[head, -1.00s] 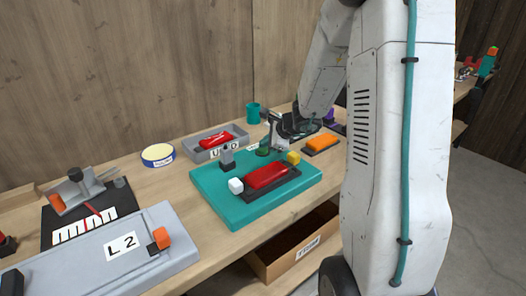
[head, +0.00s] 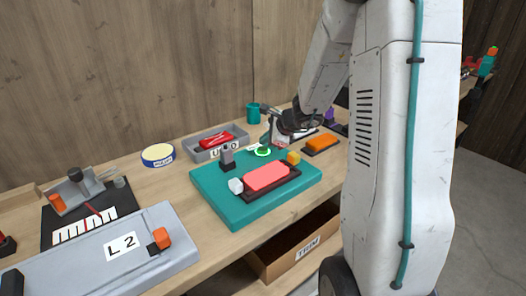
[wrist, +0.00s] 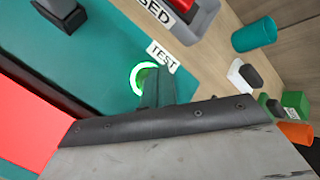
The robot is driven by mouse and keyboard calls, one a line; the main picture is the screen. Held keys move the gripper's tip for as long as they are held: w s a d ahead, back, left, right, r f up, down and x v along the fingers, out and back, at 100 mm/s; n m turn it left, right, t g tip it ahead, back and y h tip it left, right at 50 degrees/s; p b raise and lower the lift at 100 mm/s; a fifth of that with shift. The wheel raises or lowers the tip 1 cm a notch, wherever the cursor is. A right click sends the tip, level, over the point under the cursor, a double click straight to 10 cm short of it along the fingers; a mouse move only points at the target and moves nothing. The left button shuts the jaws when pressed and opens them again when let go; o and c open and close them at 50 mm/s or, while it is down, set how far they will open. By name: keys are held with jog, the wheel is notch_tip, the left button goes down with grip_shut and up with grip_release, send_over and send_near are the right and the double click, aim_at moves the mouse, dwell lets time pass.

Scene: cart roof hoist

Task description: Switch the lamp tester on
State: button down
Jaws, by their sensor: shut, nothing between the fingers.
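The lamp tester (head: 222,205) is a teal board on the bench. It carries a red lamp block (head: 266,177), now bright, in a dark frame, with a white cube and a yellow cube at its ends. A round button (head: 263,151) with a glowing green ring sits at its back edge; the ring also shows in the wrist view (wrist: 143,78) beside a "TEST" label (wrist: 162,56). My gripper (head: 268,143) is shut and empty at the button. In the wrist view its fingers (wrist: 155,85) reach the ring and cover part of it; contact cannot be told.
A grey tray (head: 190,152) labelled "USED" with a red piece stands behind the board. A teal cup (head: 253,113) and an orange block (head: 322,142) are near. A yellow-topped tub (head: 157,155) and the grey "L2" panel (head: 75,268) are left.

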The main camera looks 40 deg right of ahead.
aim_at(265, 150)
jog(key=shift+r, duration=0.15)
notch_tip(265, 150, up, 6)
jog(key=shift+f, duration=0.1)
dwell(0.6)
